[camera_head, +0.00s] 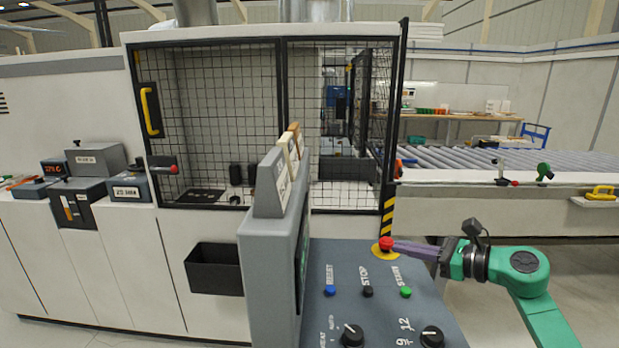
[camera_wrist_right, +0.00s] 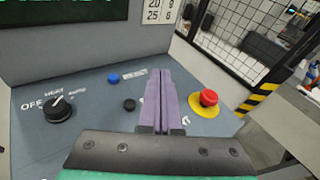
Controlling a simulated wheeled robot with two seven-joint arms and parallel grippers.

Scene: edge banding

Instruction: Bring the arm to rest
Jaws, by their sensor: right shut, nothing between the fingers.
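My right gripper (camera_head: 398,247) comes in from the right on a green arm, with its purple fingers held over the control panel (camera_head: 335,265). In the head view the fingertips overlap the red emergency button (camera_head: 386,243) on its yellow disc. In the right wrist view the fingers (camera_wrist_right: 157,75) are closed together and empty, and the red button (camera_wrist_right: 208,97) stands to their right, apart from them. The panel also carries a blue button (camera_head: 330,290), a black button (camera_head: 368,291) and a green button (camera_head: 405,292). The green button is hidden in the wrist view. My left gripper is not in view.
A caged machine (camera_head: 215,120) with a yellow handle stands behind the panel. A grey screen housing (camera_head: 270,260) rises at the panel's left edge. A roller conveyor (camera_head: 470,158) runs to the right. Two black knobs sit at the panel's front. Floor space shows at right.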

